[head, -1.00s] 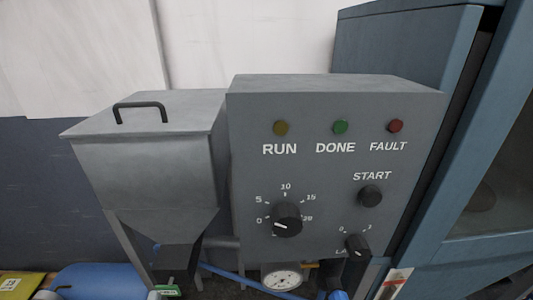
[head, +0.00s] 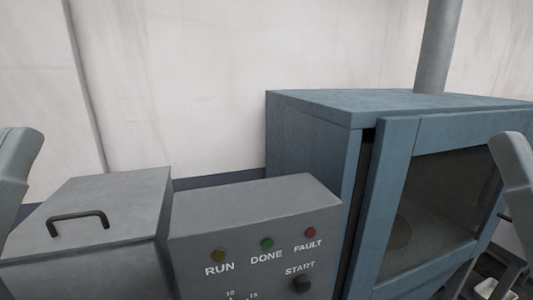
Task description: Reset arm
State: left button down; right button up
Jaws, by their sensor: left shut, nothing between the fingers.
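My left arm (head: 17,170) shows as a grey piece at the left edge, above and left of the grey hopper. I cannot make out its fingertips; the gripper is shut and empty. My right arm (head: 515,170) shows as a grey piece at the right edge, in front of the blue cabinet door. My right gripper is out of the picture.
A blue cabinet (head: 310,128) with a glazed door (head: 435,210) stands right.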

notch_tip(320, 180, up, 35)
jog(key=p, duration=3.2)
jog(key=shift+r, duration=0.2)
jog(key=shift+w+f, duration=0.1)
jog(key=shift+a, duration=0.1)
